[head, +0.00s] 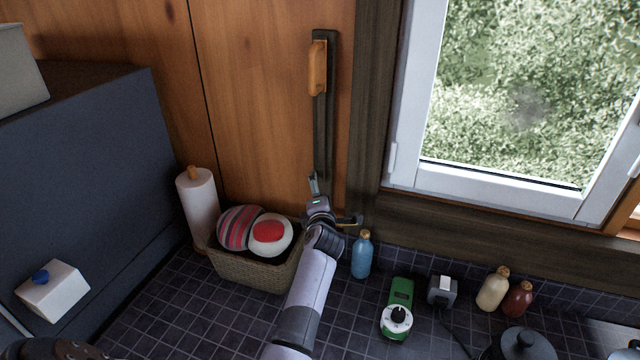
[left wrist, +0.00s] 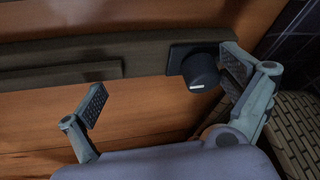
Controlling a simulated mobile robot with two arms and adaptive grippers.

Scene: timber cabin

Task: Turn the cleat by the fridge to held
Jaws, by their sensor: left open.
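The cleat appears to be the black round knob (left wrist: 202,74) with a short white mark, on a dark square plate fixed to a dark wood strip. It is between the fingers of my left gripper (left wrist: 166,85), much nearer the right-hand finger; whether they touch I cannot tell. The left-hand finger is well away from it. In the head view my left gripper (head: 332,202) is open at the lower end of a dark upright strip (head: 323,140), and hides the knob. A wooden handle (head: 317,68) is high on that strip. The dark fridge (head: 90,160) stands at the left.
A basket (head: 250,272) with two balls stands below left of my gripper. A paper roll (head: 198,205) is behind it. A blue bottle (head: 362,256) and a green device (head: 398,310) stand to the right on the tiled counter, under the window (head: 530,100).

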